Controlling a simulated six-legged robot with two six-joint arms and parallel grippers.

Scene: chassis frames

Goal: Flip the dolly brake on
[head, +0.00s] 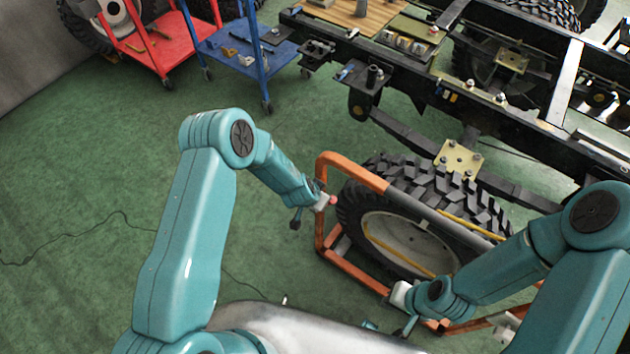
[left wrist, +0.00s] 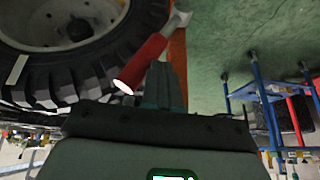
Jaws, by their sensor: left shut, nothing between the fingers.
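The orange dolly frame (head: 322,225) stands around a large black tyre (head: 372,190) in the head view. A small red handle (head: 333,200), apparently the brake lever, shows at its left upright. In the left wrist view, the red handle (left wrist: 146,64) slants on a pale metal lever, its bright end toward the camera. My left gripper (head: 325,202) is at the handle; its fingers (left wrist: 170,88) are shut and empty, close beside or behind the handle. Contact cannot be told. My right gripper (head: 399,294) is by the dolly's lower front rail; its fingers are too small to read.
A red cart (head: 160,50) and a blue cart (head: 245,55) stand at the back left. A black vehicle chassis (head: 480,100) fills the upper right, close behind the tyre. Green floor (head: 80,200) at left is open, with a thin cable (head: 60,240) lying across it.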

